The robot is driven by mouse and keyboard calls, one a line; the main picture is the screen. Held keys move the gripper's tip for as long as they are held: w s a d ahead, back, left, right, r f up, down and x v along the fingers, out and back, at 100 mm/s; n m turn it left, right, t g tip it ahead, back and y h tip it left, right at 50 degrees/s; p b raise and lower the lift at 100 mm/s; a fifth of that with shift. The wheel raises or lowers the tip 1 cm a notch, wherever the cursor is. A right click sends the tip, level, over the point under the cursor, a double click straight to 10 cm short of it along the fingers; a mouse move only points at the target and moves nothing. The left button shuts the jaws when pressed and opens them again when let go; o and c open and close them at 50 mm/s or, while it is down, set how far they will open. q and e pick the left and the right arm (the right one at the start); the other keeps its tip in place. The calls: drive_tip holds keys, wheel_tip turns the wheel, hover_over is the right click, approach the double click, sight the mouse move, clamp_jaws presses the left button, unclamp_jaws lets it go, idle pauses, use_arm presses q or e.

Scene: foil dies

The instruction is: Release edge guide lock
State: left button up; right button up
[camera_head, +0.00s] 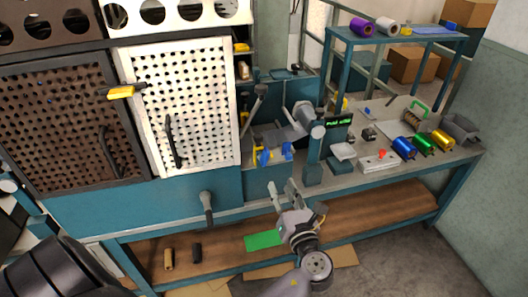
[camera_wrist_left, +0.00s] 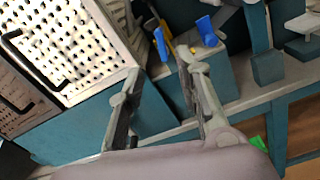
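The edge guide lock is not labelled; small blue levers (camera_head: 287,149) and a yellow part (camera_head: 262,155) sit on the machine at the front of the bench. In the left wrist view, two upright blue pieces (camera_wrist_left: 206,31) (camera_wrist_left: 160,44) and a yellow strip (camera_wrist_left: 165,27) show just beyond the fingertips. My left gripper (camera_head: 281,187) is open and empty, below and in front of these parts. It also shows open in the left wrist view (camera_wrist_left: 160,66), with its fingers apart. No contact is visible. My right gripper is not in view.
White (camera_head: 190,105) and brown (camera_head: 60,120) perforated panels with black handles stand left. A grey lever (camera_head: 207,207) projects from the teal front. Blue (camera_head: 404,148), green (camera_head: 424,144) and gold (camera_head: 442,140) foil rolls lie right on the bench. A lower brown shelf (camera_head: 375,215) runs below.

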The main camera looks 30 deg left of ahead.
sight(267, 157)
use_arm(q)
drive_tip(key=p+x, duration=0.2)
drive_tip(key=x, duration=1.2)
drive_tip(key=shift+w+a, duration=0.25)
drive_tip(key=shift+w+a+f, duration=0.1)
drive_tip(key=shift+w+a, duration=0.1)
drive_tip(key=shift+a, duration=0.1)
clamp_jaws()
